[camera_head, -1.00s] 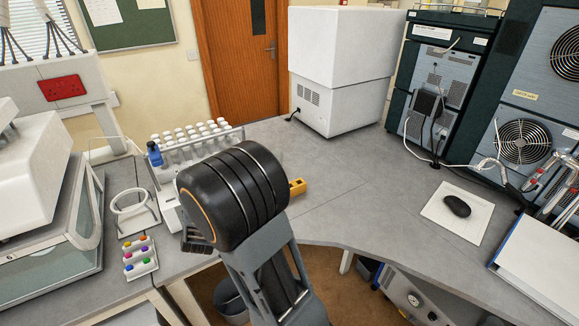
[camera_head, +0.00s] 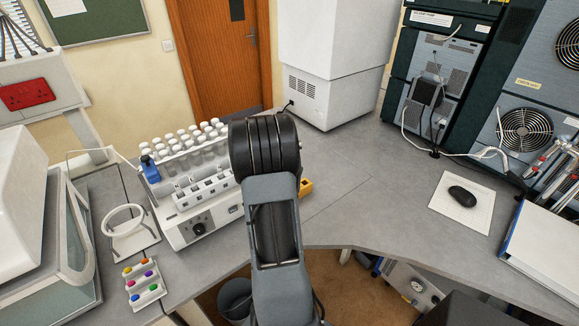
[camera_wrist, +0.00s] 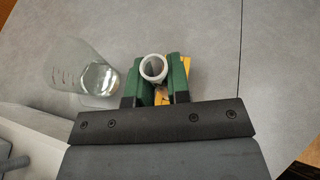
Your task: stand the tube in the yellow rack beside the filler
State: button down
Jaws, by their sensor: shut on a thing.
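The tube (camera_wrist: 153,67) shows in the wrist view as a pale round rim, seen from above. My gripper (camera_wrist: 155,83) is shut on it, with a green finger at each side. The yellow rack (camera_wrist: 187,64) is just beyond and beneath the fingers, mostly hidden by them. I cannot tell whether the tube is above the rack or in it. In the head view only the right end of the yellow rack (camera_head: 306,187) shows beside my arm, which hides my gripper and the tube. The white machine with a dial (camera_head: 197,229), apparently the filler, stands left of my arm.
A clear glass vessel (camera_wrist: 90,75) is left of my gripper in the wrist view. Several white-capped bottles (camera_head: 190,140) stand behind the machine. A white ring stand (camera_head: 128,234) and a tray of coloured pieces (camera_head: 145,284) are at left.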

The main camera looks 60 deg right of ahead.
jog(key=shift+d, duration=0.15)
jog(key=shift+s+d+p, duration=0.1)
jog(key=shift+p, duration=0.4)
jog(key=shift+f+b, duration=0.5)
jog(key=shift+f, duration=0.95)
jog(key=shift+f+b, duration=1.2)
jog(key=shift+b, duration=0.4)
jog(key=c, duration=1)
grip_release()
